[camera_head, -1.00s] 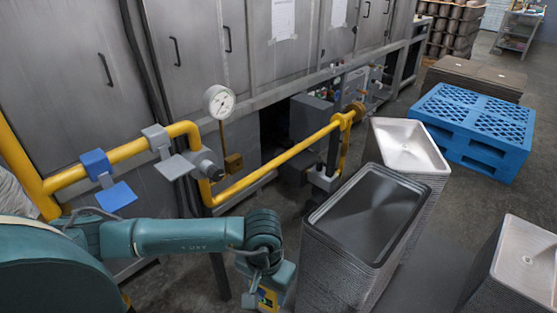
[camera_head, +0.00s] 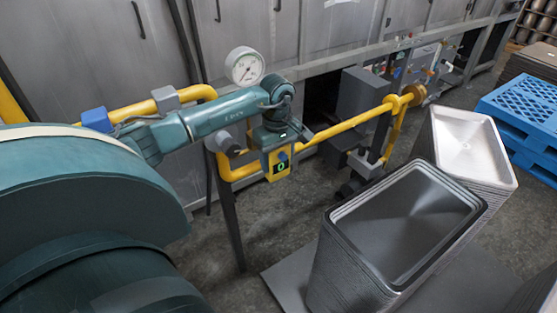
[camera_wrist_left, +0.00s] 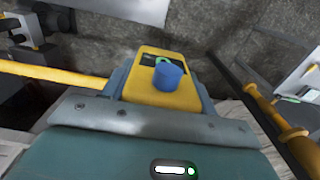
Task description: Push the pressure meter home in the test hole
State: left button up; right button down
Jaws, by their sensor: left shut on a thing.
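The pressure meter (camera_head: 279,164) is a yellow box with a small green-lit display and a blue knob. It hangs below my left gripper (camera_head: 276,142), in front of the yellow gas pipe in the head view. In the left wrist view the yellow meter (camera_wrist_left: 150,93) sits between the two fingers of my left gripper (camera_wrist_left: 163,95), which is shut on it. I cannot make out the test hole or the meter's lower end, and cannot tell whether the meter touches the pipe. My right gripper is not in view.
A round dial gauge (camera_head: 244,66) stands above the yellow pipe (camera_head: 330,131), close behind my left arm. Stacked pans (camera_head: 345,262) stand to the right, with a lighter stack (camera_head: 497,160) and blue pallet (camera_head: 525,120) beyond. Metal cabinets (camera_head: 100,55) line the back.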

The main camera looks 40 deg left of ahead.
pick_arm(q)
jog(key=shift+w+a, duration=0.2)
jog(key=shift+a, duration=0.4)
jog(key=shift+w+a+b, duration=0.25)
jog(key=shift+a+b, duration=0.2)
jog(key=shift+a, duration=0.3)
jog(key=shift+w+a+b, duration=0.2)
jog(key=shift+a+b, duration=0.15)
jog(key=shift+a, duration=0.25)
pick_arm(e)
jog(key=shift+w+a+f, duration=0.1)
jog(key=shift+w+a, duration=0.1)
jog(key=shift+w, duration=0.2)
pick_arm(q)
jog(key=shift+a, duration=0.3)
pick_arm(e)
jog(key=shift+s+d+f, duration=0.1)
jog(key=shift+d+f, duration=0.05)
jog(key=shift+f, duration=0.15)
pick_arm(q)
jog(key=shift+w+a+b, duration=0.25)
jog(key=shift+a+b, duration=0.2)
jog(key=shift+a, duration=0.2)
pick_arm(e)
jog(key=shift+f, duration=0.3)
pick_arm(q)
jog(key=shift+w+a, duration=0.15)
jog(key=shift+a, duration=0.45)
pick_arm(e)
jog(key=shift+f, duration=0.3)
